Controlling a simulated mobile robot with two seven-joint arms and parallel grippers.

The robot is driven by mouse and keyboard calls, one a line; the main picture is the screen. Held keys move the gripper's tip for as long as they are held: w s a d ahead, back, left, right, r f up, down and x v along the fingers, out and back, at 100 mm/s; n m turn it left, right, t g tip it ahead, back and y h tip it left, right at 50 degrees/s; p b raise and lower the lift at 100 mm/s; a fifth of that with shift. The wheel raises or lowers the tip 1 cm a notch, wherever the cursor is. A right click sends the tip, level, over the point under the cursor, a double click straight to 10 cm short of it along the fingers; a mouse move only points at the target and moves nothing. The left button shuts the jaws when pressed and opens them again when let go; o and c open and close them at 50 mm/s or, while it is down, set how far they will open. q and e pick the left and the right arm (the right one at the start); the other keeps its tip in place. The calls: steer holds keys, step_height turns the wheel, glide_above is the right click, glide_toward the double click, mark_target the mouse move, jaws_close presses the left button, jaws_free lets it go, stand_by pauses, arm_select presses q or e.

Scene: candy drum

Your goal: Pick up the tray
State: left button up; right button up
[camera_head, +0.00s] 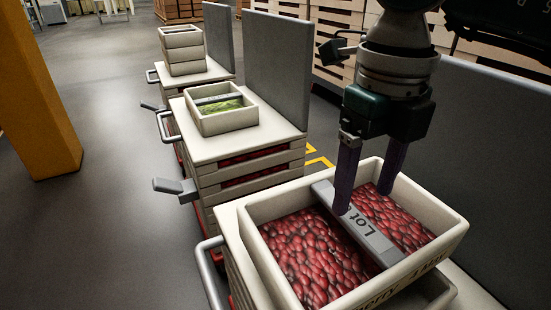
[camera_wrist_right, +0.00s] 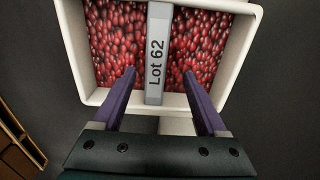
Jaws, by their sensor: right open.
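A cream tray (camera_head: 447,238) full of red candies is at the front right in the head view. A grey bar (camera_head: 370,238) marked "Lot" runs across its middle. In the right wrist view the tray (camera_wrist_right: 75,45) fills the upper half, and the bar (camera_wrist_right: 157,55) reads "Lot 62". My right gripper (camera_head: 364,200) points down over the tray and is open. In the wrist view its two purple fingers (camera_wrist_right: 160,75) are on either side of the bar, apart from it. I cannot tell how far above it they are. My left gripper is not in view.
A cart (camera_head: 228,222) carries the tray. Behind it stands a slatted cart (camera_head: 205,150) with a tray of green contents (camera_head: 222,122), then another with stacked trays (camera_head: 183,55). Grey upright panels (camera_head: 267,70) stand beside them. A yellow post (camera_head: 40,100) is left; the floor (camera_head: 110,120) between is clear.

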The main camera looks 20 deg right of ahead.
mark_target(352, 216)
steer(key=f, duration=0.2)
steer(key=f+b, duration=0.2)
steer(key=f, duration=0.1)
steer(key=shift+a+f, duration=0.35)
steer(key=shift+w+r, duration=0.1)
steer(key=shift+c, duration=0.2)
jaws_close()
stand_by(0.7)
